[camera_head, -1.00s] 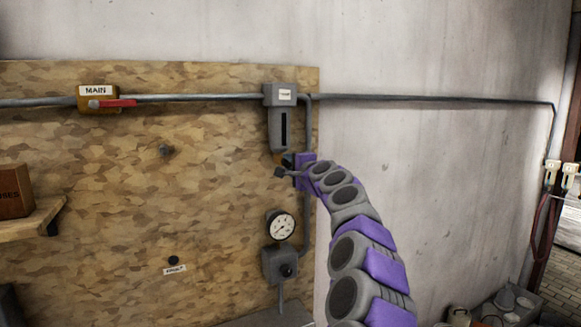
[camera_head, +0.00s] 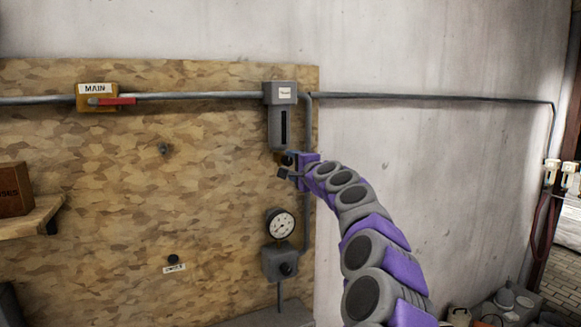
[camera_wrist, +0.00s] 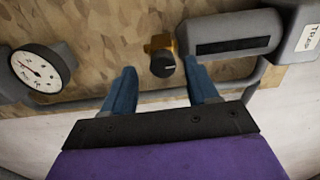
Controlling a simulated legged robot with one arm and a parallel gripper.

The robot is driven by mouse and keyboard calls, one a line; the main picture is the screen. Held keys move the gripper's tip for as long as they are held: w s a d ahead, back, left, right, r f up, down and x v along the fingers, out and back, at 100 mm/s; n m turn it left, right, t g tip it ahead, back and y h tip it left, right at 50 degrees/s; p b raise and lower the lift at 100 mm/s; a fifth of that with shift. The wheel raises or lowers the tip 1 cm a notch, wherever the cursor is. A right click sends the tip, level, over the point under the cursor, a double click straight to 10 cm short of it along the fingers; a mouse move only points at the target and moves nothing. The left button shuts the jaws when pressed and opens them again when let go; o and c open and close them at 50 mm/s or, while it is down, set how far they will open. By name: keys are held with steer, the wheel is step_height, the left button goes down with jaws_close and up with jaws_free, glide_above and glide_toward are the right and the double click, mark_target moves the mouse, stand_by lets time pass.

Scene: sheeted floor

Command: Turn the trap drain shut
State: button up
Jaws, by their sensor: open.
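The trap (camera_head: 283,112) is a grey unit with a dark slot, mounted on the wooden board in the head view. It also shows in the wrist view (camera_wrist: 228,38), lying sideways with its label at right. Its drain (camera_wrist: 163,60) is a black knob on a brass fitting at the trap's end. My gripper (camera_wrist: 160,88) is open, its two blue fingers apart. The knob appears between the fingertips, nearer the right finger; I cannot tell whether it touches. In the head view my gripper (camera_head: 285,166) is just below the trap and largely hides the drain.
A round gauge (camera_head: 281,224) and a grey regulator box (camera_head: 280,263) are below my gripper. A pipe (camera_head: 307,180) runs down beside the trap. A red-handled MAIN valve (camera_head: 98,99) is at left. A wooden shelf (camera_head: 30,218) juts out at far left.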

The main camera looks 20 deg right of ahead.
steer(key=s, duration=1.5)
steer(key=shift+s+d, duration=0.2)
steer(key=shift+d, duration=0.15)
steer(key=shift+f, duration=0.1)
steer(key=s+a+f+n+g+y+b, duration=0.1)
steer(key=s+a+f+n+g+y, duration=0.2)
steer(key=a, duration=0.5)
steer(key=s+a+f+n+g+y+b, duration=0.1)
steer(key=s+a+f+n+g, duration=0.1)
steer(key=a+f+n, duration=0.45)
steer(key=s+a+f+n+g+y+b, duration=0.1)
steer(key=s+a+f+g+y, duration=0.15)
steer(key=a, duration=0.75)
steer(key=s+a+f+n+g+h+b, duration=0.1)
steer(key=s+a+f+n+g, duration=0.2)
steer(key=s+a+f, duration=0.35)
steer(key=s+d+f+n+g+h+b, duration=0.1)
steer(key=s+d+f+g+h, duration=0.1)
steer(key=s+f, duration=0.5)
steer(key=s+d+f+n+g+h+b, duration=0.1)
steer(key=s+d+f+g+h, duration=0.1)
steer(key=s+f, duration=0.6)
steer(key=s+d+f+n+g+h+b, duration=0.1)
steer(key=s+f+g, duration=0.4)
steer(key=s, duration=0.9)
step_height(320, 180, down, 3)
steer(key=shift+s+d+n+h, duration=0.15)
steer(key=shift+d+n+h, duration=0.35)
steer(key=shift+d, duration=0.65)
